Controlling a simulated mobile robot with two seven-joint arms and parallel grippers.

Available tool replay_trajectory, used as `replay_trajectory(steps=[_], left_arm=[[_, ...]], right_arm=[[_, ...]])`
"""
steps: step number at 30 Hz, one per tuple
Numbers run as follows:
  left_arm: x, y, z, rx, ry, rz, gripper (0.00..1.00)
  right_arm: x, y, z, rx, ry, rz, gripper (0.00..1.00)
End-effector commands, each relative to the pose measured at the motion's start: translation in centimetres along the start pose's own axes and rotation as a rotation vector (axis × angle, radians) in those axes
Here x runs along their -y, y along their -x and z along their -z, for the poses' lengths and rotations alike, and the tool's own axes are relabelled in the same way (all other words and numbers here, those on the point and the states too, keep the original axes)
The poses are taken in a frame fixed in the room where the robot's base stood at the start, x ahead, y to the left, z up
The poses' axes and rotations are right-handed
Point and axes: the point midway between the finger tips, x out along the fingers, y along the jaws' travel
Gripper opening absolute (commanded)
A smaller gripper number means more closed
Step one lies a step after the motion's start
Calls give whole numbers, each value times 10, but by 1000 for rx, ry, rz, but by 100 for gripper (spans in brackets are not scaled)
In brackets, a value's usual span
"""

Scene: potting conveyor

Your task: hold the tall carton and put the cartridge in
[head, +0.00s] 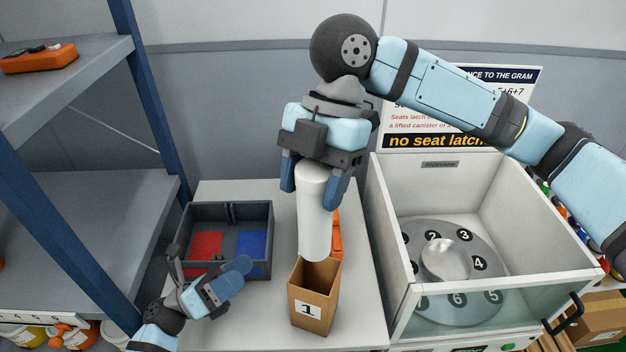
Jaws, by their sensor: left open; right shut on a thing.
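The tall carton (324,312) is an open brown box with a "1" label, upright on the white table. My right gripper (314,180) is shut on the white cylindrical cartridge (314,222) and holds it nearly upright from above. The cartridge's lower end overlaps the back of the carton's open top; I cannot tell whether it is above the rim or just inside. My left gripper (207,270) is open and empty, low to the left of the carton and apart from it.
A grey divided bin (266,262) with red and blue compartments stands behind my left gripper. An orange object (337,236) lies behind the carton. A white open-topped cabinet (400,272) with a numbered turntable (420,235) stands right. Grey shelves (120,215) stand left.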

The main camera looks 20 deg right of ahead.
Motion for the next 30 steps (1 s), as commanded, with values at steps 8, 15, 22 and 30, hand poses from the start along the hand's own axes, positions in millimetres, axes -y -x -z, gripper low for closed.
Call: replay_trajectory(steps=[8, 15, 22, 30], left_arm=[[-26, -40, 28, -664, -526, 284, 100], [-42, -33, 29, -974, -688, 446, 100], [-44, -35, 39, -1020, -706, 476, 100], [-42, -53, 72, -1016, -704, 473, 100]], right_arm=[[0, 0, 0, 0, 0, -1, 4], [0, 0, 0, 0, 0, -1, 4], [0, 0, 0, 0, 0, -1, 4], [0, 0, 0, 0, 0, -1, 4]])
